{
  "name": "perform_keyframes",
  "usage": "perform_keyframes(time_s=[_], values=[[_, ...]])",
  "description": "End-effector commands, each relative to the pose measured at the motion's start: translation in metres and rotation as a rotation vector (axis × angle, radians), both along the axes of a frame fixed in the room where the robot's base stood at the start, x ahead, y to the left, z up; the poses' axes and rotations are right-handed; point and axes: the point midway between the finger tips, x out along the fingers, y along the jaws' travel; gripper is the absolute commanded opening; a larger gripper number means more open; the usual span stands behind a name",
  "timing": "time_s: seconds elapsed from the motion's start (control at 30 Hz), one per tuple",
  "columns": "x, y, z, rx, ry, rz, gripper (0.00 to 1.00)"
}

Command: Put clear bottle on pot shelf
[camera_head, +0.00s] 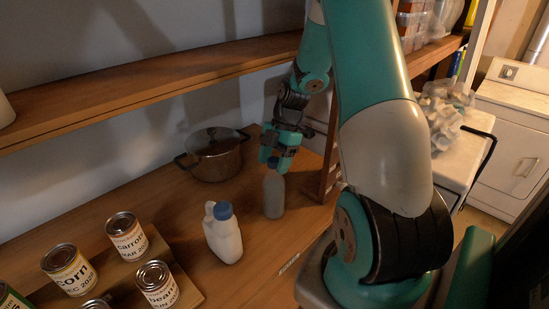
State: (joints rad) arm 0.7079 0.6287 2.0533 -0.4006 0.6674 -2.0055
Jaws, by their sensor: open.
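A clear bottle (273,195) with a dark blue cap stands upright on the wooden shelf. My gripper (278,160) is right above it, with its teal fingers open around or just in front of the cap; I cannot tell if they touch it. A metal pot (215,154) with dark handles sits on the same wooden pot shelf (180,208), behind and left of the bottle.
A white jug (223,233) with a blue cap stands close in front of the bottle. Several cans, including a carrot can (126,236), stand at lower left. An upper shelf (150,85) runs above. A wooden upright (329,160) is close on the right.

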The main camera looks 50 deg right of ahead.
Motion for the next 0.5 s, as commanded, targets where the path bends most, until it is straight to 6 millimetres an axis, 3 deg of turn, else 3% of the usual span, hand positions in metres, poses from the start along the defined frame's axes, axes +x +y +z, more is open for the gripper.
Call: perform_keyframes(time_s=[0.17,0.5], values=[[0.001,-0.005,0.011,-0.003,-0.006,-0.001,0.6],[-0.001,-0.034,0.078,-0.004,-0.007,-0.002,0.6]])
